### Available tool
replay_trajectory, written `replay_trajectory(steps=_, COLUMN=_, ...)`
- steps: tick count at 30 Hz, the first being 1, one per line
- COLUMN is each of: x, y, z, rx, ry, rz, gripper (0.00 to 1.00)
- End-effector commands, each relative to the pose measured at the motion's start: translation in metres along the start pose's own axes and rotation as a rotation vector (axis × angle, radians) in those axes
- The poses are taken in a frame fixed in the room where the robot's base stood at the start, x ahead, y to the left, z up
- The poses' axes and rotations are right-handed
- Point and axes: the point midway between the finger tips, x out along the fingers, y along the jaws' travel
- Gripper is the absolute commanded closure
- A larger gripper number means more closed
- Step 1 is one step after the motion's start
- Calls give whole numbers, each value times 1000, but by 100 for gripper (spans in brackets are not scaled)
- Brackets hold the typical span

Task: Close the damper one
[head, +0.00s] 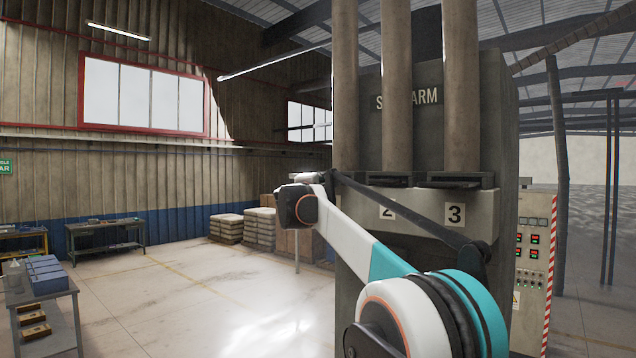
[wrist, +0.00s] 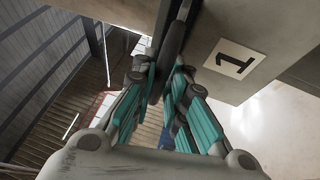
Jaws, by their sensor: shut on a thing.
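The number 1 plate (wrist: 235,59) is on the machine front in the wrist view, seen at a tilt. A dark bar, which looks like the handle of damper one (wrist: 175,42), runs down between the fingers of my gripper (wrist: 167,75). The teal and grey fingers are closed on this bar from both sides. In the head view my arm reaches to the left front of the grey machine (head: 495,100). There the number 1 plate and the handle are hidden behind my arm, and the gripper is hard to make out.
The plates 2 (head: 387,212) and 3 (head: 455,214) sit under dark damper slots to the right. A control panel (head: 532,260) stands at the right. A workbench (head: 45,300) stands at the near left, and pallets of sacks (head: 243,226) at the back. The floor between is clear.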

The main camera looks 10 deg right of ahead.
Motion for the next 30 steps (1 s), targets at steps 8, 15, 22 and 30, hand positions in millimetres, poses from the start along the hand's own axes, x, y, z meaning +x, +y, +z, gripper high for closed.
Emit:
replay_trajectory(steps=8, x=0, y=2, z=0, rx=-5, ry=1, rz=2, gripper=69)
replay_trajectory(steps=15, x=-4, y=1, z=-1, rx=-2, ry=1, rz=1, gripper=69)
replay_trajectory(steps=22, x=-30, y=1, z=-1, rx=-2, ry=2, rz=1, gripper=69)
replay_trajectory(steps=30, x=-79, y=2, z=-1, rx=-2, ry=2, rz=2, gripper=69)
